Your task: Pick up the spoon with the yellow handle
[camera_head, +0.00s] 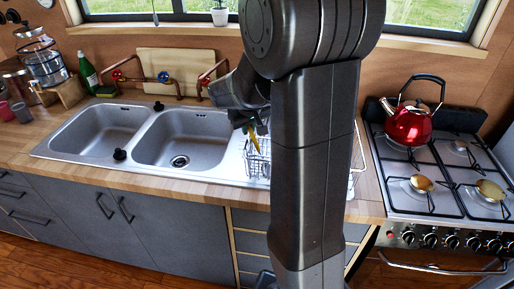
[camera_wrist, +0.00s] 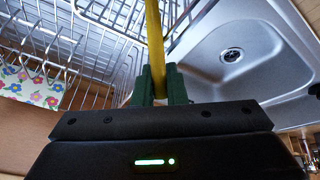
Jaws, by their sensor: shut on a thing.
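The yellow handle (camera_wrist: 154,38) of the spoon rises between the two green fingertips of my gripper (camera_wrist: 158,86) in the wrist view. My gripper is shut on it. In the head view the yellow handle (camera_head: 254,139) shows just below my gripper (camera_head: 248,122), over the left end of the dish rack. The spoon's bowl cannot be made out in either view. My arm hides much of the area to the right of the gripper in the head view.
A wire dish rack (camera_head: 256,163) stands right of the double sink (camera_head: 185,140); the rack's wires (camera_wrist: 105,45) are close around the spoon in the wrist view. A patterned item (camera_wrist: 30,86) is at the rack's left. A red kettle (camera_head: 408,127) is on the stove at right.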

